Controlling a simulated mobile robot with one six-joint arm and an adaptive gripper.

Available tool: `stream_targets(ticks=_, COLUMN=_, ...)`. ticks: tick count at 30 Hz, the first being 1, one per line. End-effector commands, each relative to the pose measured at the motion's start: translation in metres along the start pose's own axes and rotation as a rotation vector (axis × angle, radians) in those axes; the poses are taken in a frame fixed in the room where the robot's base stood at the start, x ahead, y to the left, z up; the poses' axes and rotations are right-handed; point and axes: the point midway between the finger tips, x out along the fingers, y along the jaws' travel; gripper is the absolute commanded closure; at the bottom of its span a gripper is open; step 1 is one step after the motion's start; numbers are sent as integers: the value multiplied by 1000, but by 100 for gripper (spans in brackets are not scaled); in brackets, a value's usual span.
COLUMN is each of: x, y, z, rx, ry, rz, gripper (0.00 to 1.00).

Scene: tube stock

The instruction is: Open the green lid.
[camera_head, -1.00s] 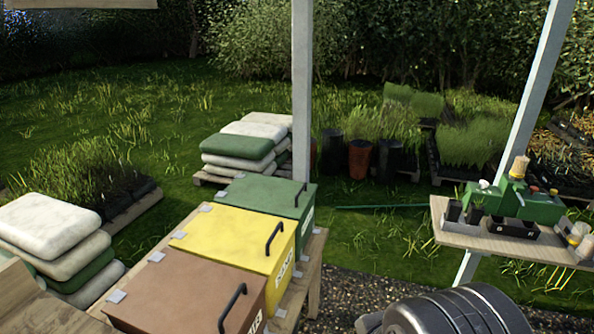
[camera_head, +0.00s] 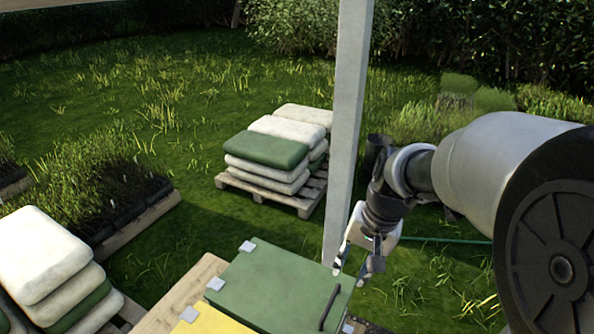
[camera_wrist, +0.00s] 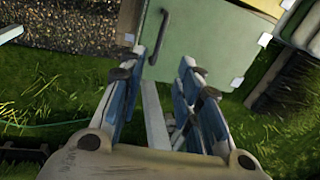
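The green lid (camera_head: 272,288) is closed on its box at the bottom middle of the head view, with a dark bar handle (camera_head: 330,307) near its right edge. The green lid (camera_wrist: 212,45) and handle (camera_wrist: 160,36) also show at the top of the wrist view. My gripper (camera_head: 350,275) is at the lid's far right corner in the head view. In the wrist view my gripper (camera_wrist: 163,68) has its blue fingers spread apart with nothing between them. The handle appears ahead of the fingertips, apart from them.
A yellow lid (camera_head: 212,320) adjoins the green one, partly cut off. A grey post (camera_head: 347,120) stands close behind my gripper. Stacked sacks (camera_head: 268,150) lie on a pallet beyond, and more sacks (camera_head: 50,265) are at the left. Grass lies between them.

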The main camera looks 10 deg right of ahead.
Motion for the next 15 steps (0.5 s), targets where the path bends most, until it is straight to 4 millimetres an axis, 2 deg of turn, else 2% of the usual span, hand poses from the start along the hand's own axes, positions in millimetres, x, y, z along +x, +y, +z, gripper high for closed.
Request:
stream_targets(ticks=3, x=8, y=-1, z=-12, rx=46, ry=-26, rz=-2, gripper=69)
stream_targets(ticks=8, x=23, y=-1, z=-16, rx=62, ry=-33, rz=-3, gripper=69)
stream_targets(ticks=15, x=70, y=0, z=-13, rx=60, ry=-36, rz=-1, gripper=69)
